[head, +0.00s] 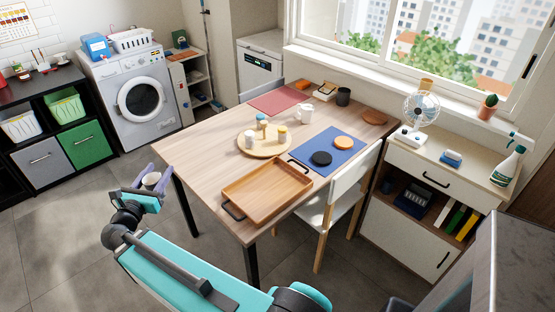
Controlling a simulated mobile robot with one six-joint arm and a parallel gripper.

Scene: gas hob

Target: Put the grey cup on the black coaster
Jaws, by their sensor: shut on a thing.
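My gripper (150,187) is at the left, over the floor and away from the table's left edge. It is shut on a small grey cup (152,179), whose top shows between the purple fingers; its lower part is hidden. The black coaster (321,158) lies on the blue placemat (328,167) near the table's right side, far from my gripper. Nothing stands on the coaster.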

